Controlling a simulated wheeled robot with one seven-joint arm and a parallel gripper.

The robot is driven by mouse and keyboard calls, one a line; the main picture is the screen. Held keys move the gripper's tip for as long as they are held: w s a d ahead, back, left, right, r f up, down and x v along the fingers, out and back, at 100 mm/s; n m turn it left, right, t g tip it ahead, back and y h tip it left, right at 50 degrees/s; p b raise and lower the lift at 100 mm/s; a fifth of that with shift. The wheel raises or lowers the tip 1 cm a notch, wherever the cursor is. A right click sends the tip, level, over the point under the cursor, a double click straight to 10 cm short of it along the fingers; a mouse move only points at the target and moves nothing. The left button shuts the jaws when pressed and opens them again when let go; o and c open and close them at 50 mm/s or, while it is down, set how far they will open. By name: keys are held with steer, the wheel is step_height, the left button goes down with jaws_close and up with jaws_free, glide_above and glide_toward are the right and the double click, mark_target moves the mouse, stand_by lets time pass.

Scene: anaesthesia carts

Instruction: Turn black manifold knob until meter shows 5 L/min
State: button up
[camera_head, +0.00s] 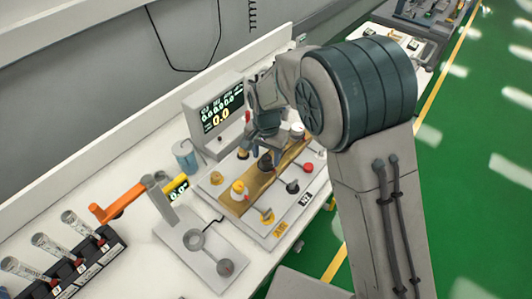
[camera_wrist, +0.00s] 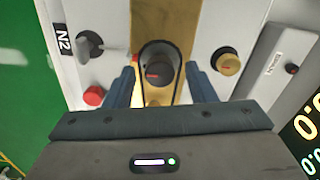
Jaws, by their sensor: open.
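The black manifold knob (camera_wrist: 158,73), with a red mark on its face, sits on a yellow-brown strip of the panel in the wrist view. In the head view the dark knob (camera_head: 265,162) is just below my gripper (camera_head: 263,146), partly hidden by it. In the wrist view the two blue-grey fingers of my gripper (camera_wrist: 161,82) are open, one on each side of the knob, with small gaps visible. The meter (camera_head: 219,107) stands behind the panel; its large yellow figure reads 0.0, with smaller white figures above.
A canister (camera_head: 186,156) stands to the left. A stand with an orange arm (camera_head: 118,201) and a tube rack (camera_head: 88,262) are at the lower left.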

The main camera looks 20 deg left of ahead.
steer(key=c, duration=1)
steer(key=shift+o, duration=0.2)
